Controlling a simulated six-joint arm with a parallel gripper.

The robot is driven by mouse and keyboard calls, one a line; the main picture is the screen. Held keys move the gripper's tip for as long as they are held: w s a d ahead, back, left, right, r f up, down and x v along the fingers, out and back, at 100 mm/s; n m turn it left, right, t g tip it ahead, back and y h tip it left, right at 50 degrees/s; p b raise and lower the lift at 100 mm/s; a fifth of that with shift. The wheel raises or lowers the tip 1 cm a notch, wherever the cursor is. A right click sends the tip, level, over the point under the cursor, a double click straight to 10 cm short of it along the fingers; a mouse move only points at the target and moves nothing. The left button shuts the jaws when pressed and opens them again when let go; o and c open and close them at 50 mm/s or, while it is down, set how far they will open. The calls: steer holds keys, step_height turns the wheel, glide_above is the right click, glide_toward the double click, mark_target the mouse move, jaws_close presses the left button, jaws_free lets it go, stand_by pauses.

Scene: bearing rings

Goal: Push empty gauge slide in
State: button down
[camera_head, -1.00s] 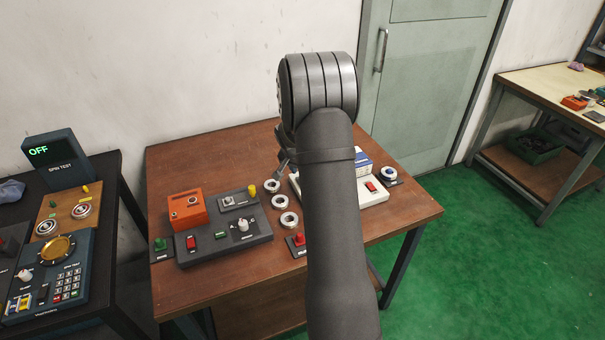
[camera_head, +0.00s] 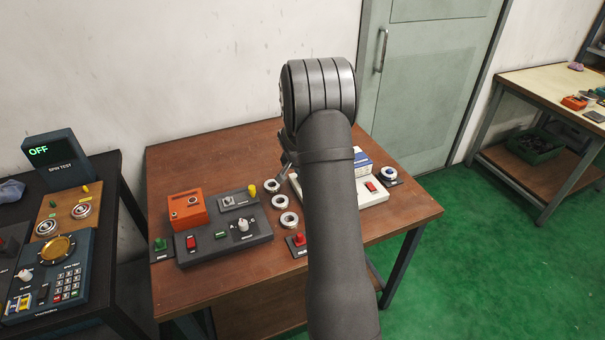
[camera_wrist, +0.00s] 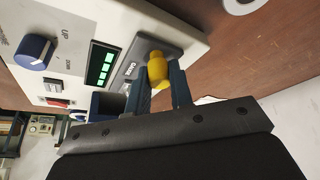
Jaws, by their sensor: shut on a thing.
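In the wrist view, my gripper (camera_wrist: 160,90) is shut on the yellow knob (camera_wrist: 157,68) of the grey gauge slide (camera_wrist: 150,46). The slide sits at the edge of a white gauge unit (camera_wrist: 78,20), beside a lit green display (camera_wrist: 101,66). How far the slide stands out of the unit is hard to tell. In the head view, the white unit (camera_head: 375,196) is partly behind my arm, and the slide is hidden. A dark part of my gripper (camera_head: 285,168) shows left of the arm.
Several bearing rings (camera_head: 289,220) lie on the brown table left of my arm. A grey control box (camera_head: 222,240) with an orange block (camera_head: 187,209) stands further left. A red button (camera_head: 298,239) sits near the front. A blue knob (camera_wrist: 36,50) is on the white unit.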

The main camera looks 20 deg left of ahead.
steer(key=w+d, duration=0.7)
steer(key=c, duration=1.3)
jaws_free()
steer(key=shift+s+a+r, duration=0.1)
steer(key=shift+s+r, duration=0.05)
steer(key=shift+r, duration=0.1)
steer(key=v, duration=1.7)
steer(key=shift+f, duration=0.1)
